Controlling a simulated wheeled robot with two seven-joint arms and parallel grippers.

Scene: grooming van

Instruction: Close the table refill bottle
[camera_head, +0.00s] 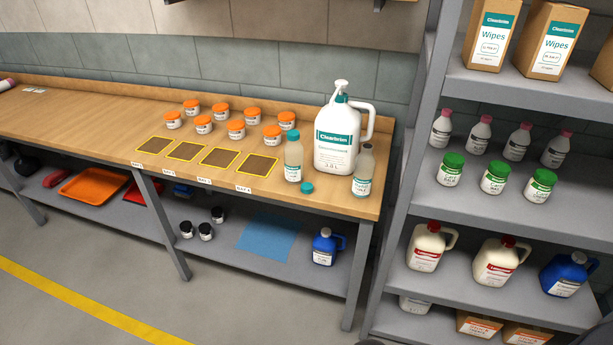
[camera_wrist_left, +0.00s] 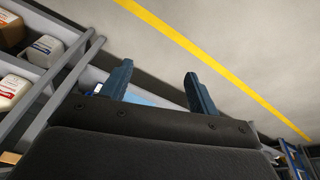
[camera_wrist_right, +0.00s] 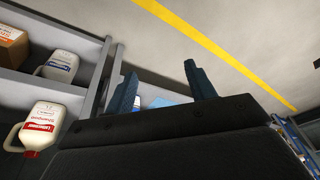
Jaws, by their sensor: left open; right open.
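In the head view a clear refill bottle (camera_head: 363,171) with a white and teal label stands upright at the table's right front edge. Its top shows no teal cap. A loose teal cap (camera_head: 307,187) lies on the table to its left. A second, similar bottle (camera_head: 293,158) stands left of the cap with a teal cap on. My left gripper (camera_wrist_left: 159,82) is open and empty in the left wrist view. My right gripper (camera_wrist_right: 159,82) is open and empty in the right wrist view. Neither gripper shows in the head view, and both are away from the bottles.
A large white pump jug (camera_head: 337,145) stands behind and between the bottles on the wooden table (camera_head: 85,120). Several orange-lidded jars (camera_head: 236,129) and dark marked squares (camera_head: 219,157) lie left. A grey shelf rack (camera_head: 475,185) rises close at the right. Floor in front is clear.

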